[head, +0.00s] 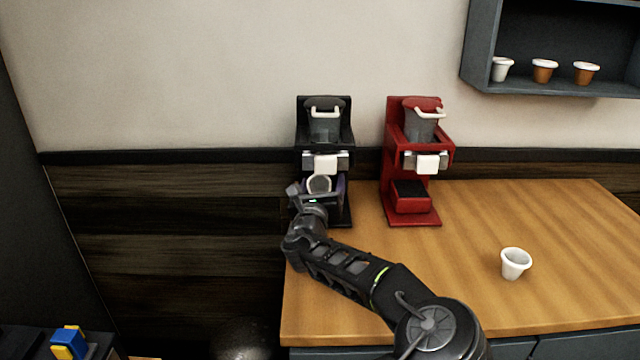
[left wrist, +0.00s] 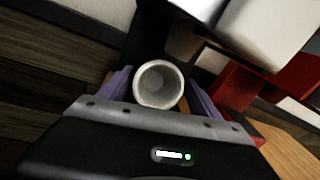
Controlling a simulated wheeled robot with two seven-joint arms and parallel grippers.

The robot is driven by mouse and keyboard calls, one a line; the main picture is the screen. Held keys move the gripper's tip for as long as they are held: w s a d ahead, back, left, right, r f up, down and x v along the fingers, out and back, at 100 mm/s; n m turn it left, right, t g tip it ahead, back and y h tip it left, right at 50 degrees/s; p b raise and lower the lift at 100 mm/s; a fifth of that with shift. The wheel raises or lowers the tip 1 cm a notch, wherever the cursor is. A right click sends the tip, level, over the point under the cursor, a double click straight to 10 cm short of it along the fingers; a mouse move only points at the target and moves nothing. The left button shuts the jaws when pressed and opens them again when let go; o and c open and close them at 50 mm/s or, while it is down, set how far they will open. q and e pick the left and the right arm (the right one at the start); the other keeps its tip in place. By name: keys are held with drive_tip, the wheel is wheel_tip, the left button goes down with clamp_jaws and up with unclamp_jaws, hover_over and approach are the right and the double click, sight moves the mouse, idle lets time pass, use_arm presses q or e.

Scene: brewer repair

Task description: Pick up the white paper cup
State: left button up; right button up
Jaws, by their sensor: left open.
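A white paper cup (head: 319,183) is at the dispensing bay of the black brewer (head: 324,125). My left gripper (head: 323,190) reaches into that bay, in front of the cup. In the left wrist view the white cup (left wrist: 159,84) shows its round opening between the purple fingers (left wrist: 119,82) of my left gripper. The fingers are open, one on each side of the cup; I cannot tell whether they touch it. Another white cup (head: 515,263) stands upright on the wooden counter at the right. My right gripper is not in view.
A red brewer (head: 412,165) stands just right of the black one. A wall shelf (head: 555,88) holds a white cup (head: 502,69) and two brown cups (head: 543,71). The wooden counter (head: 580,220) has free room around the standing cup. A blue and yellow object (head: 68,341) is at bottom left.

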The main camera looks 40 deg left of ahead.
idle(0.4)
use_arm(q)
drive_tip(key=c, duration=1.2)
